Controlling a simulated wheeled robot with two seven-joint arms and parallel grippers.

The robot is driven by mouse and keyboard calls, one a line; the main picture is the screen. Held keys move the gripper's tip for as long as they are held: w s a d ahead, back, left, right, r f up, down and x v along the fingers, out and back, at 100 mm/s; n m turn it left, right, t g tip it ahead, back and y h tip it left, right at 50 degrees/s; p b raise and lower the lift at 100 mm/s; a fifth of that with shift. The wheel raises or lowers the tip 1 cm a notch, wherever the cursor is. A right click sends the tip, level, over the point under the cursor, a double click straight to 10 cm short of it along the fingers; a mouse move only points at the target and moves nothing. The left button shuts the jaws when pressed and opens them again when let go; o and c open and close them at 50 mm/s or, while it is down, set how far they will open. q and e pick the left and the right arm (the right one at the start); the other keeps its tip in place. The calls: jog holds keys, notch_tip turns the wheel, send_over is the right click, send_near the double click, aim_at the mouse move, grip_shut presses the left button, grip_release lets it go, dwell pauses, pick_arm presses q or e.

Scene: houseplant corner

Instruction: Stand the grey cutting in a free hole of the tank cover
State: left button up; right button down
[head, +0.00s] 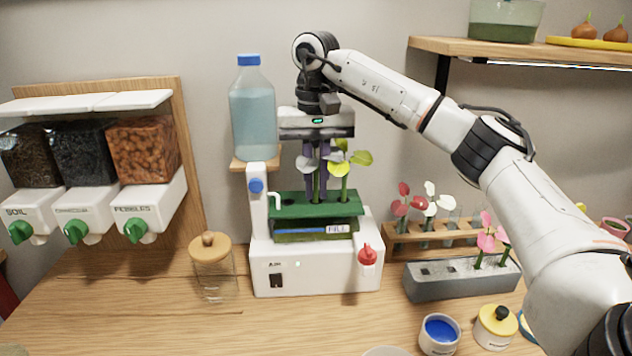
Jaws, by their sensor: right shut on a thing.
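The grey cutting (308,164) has pale grey leaves and a green stem, and it is upright over the green tank cover (290,209). My right gripper (316,196) comes down from above and is shut on the stem, with its purple fingertips close to the cover. I cannot tell whether the stem's lower end is in a hole or just above it, and the holes are hard to make out. A yellow-leaved cutting (342,169) stands upright in the cover just right of my fingers. My left gripper is out of view.
The white tank unit (273,256) has a red knob (367,254) in front and a blue-capped water bottle (252,112) at its left. A grey block (440,285) with pink cuttings and a wooden rack (398,246) stand right. A lidded jar (212,265) stands left.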

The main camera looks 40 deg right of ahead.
aim_at(316, 161)
jog(key=c, duration=1.3)
grip_release()
jog(key=shift+r+p, duration=0.9)
jog(key=shift+r, duration=2.65)
jog(key=shift+f, duration=0.15)
